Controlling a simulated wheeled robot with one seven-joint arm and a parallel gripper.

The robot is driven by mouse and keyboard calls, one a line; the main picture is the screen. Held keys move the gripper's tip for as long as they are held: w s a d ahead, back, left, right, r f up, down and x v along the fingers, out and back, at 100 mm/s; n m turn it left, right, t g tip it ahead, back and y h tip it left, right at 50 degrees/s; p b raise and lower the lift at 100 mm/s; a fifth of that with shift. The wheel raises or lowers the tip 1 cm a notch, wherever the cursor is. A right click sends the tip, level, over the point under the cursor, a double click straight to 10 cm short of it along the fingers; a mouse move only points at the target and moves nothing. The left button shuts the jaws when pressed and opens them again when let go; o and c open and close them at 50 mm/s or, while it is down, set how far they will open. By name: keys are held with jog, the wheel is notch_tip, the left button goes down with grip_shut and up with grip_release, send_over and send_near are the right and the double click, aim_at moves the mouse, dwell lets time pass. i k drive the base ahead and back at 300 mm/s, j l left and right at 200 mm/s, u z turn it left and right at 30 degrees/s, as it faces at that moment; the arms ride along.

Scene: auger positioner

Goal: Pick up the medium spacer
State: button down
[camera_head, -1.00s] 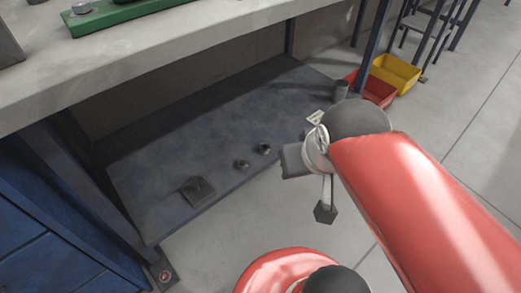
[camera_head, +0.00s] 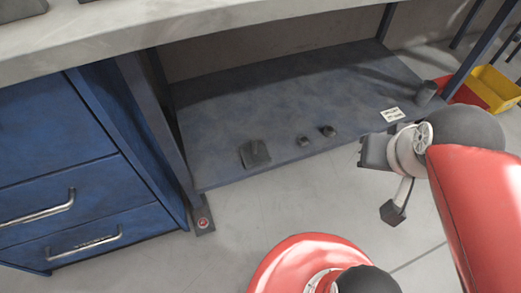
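Two small dark round parts lie side by side on the blue lower shelf (camera_head: 230,105): a left one (camera_head: 303,141) and a right one (camera_head: 327,131). A larger dark cylinder (camera_head: 426,92) stands at the shelf's right end. I cannot tell for certain which of these is the medium spacer. My gripper (camera_head: 382,182) is in front of the shelf's front edge, right of the two small parts and apart from them. It is seen from behind and partly hidden by my arm, so its opening is unclear. Nothing is visibly held.
A white label (camera_head: 392,114) lies near the cylinder. The benchtop (camera_head: 220,30) overhangs the shelf. Blue drawers (camera_head: 70,190) stand left; yellow (camera_head: 496,88) and red (camera_head: 466,95) bins are right. Floor in front is clear.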

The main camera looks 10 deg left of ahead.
aim_at(330, 130)
jog(key=i+j+z, duration=0.1)
jog(key=z, duration=0.3)
jog(key=i+j+z, duration=0.15)
jog(key=z, duration=0.25)
jog(key=i+j+z, duration=0.1)
jog(key=z, duration=0.35)
jog(key=j, duration=0.1)
